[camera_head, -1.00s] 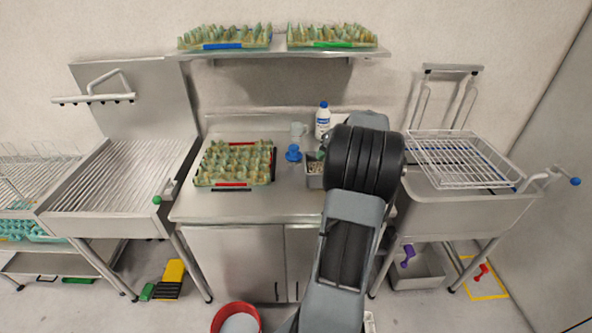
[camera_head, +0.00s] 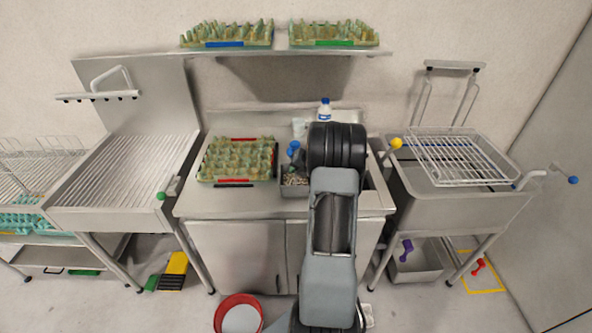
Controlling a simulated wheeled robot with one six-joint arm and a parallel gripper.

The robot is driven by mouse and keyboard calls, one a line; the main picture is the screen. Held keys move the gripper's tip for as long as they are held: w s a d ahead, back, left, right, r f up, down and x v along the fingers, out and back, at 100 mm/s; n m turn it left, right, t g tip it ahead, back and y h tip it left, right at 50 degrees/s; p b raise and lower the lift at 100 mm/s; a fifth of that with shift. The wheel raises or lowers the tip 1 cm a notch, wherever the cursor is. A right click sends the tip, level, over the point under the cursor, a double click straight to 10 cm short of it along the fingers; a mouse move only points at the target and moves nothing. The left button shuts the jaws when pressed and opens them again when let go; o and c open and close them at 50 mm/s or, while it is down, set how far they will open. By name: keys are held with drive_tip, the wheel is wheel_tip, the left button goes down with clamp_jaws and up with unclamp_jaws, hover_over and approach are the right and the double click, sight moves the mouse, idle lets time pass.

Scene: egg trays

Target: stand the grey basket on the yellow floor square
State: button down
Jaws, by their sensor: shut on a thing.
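The small grey basket (camera_head: 294,189), with pale grainy contents, is at the counter's front middle, left of my arm. My gripper (camera_head: 299,168) is mostly hidden behind the black arm joint; only dark parts show above the basket. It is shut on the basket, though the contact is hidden. I cannot tell whether the basket is lifted clear of the counter. The yellow floor square (camera_head: 484,291) is a yellow outline on the floor at the lower right, partly hidden by the right sink's legs. A small red object (camera_head: 478,267) lies inside it.
An egg tray (camera_head: 203,178) is left of the basket, with a blue object (camera_head: 292,148) and bottle (camera_head: 325,111) behind. The right sink (camera_head: 450,208) and a grey bin (camera_head: 417,273) stand near the square. A red bucket (camera_head: 238,299) is on the floor.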

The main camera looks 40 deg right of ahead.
drive_tip(key=shift+f, duration=0.35)
drive_tip(key=shift+f, duration=0.1)
drive_tip(key=c, duration=1.2)
unclamp_jaws()
